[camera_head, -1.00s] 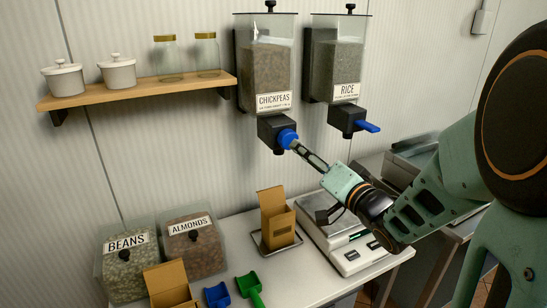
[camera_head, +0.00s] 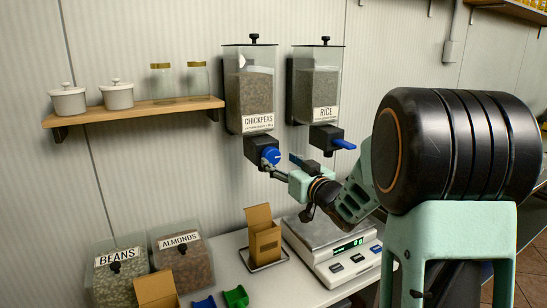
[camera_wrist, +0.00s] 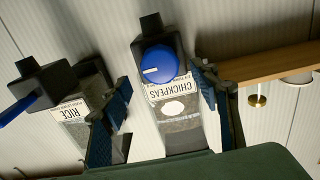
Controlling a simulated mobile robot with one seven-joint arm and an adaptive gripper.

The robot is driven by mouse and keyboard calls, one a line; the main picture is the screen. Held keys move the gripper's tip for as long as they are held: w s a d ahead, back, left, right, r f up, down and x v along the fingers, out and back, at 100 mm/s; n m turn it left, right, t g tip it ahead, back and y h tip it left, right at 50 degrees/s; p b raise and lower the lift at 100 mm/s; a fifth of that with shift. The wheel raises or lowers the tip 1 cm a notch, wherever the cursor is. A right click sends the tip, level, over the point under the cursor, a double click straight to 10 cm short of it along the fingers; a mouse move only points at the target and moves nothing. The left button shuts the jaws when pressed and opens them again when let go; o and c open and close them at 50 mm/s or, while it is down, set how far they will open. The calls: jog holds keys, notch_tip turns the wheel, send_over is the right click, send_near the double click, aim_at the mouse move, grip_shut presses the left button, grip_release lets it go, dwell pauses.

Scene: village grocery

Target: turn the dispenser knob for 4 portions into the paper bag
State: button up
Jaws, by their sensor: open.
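The chickpeas dispenser (camera_head: 249,88) hangs on the wall. Its round blue knob (camera_head: 270,156) sticks out from the black outlet at the bottom. In the wrist view the knob (camera_wrist: 158,64) shows a white line mark, lying roughly crosswise. My gripper (camera_head: 284,165) is open in front of the knob. In the wrist view its blue-padded fingers (camera_wrist: 165,95) are spread wide and empty, one on each side of the knob, apart from it. An open brown paper bag (camera_head: 265,242) stands upright on a small tray below the dispenser. Its inside is hidden.
The rice dispenser (camera_head: 316,90) with a blue lever hangs to the right. A scale (camera_head: 341,254) stands right of the bag. Bins of beans (camera_head: 119,280) and almonds (camera_head: 182,263), another brown bag (camera_head: 157,290) and scoops are at front left. A shelf (camera_head: 130,112) holds jars.

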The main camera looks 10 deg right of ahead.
aim_at(274, 156)
jog(key=shift+x, duration=2.1)
jog(key=shift+c, duration=0.4)
jog(key=c, duration=1.1)
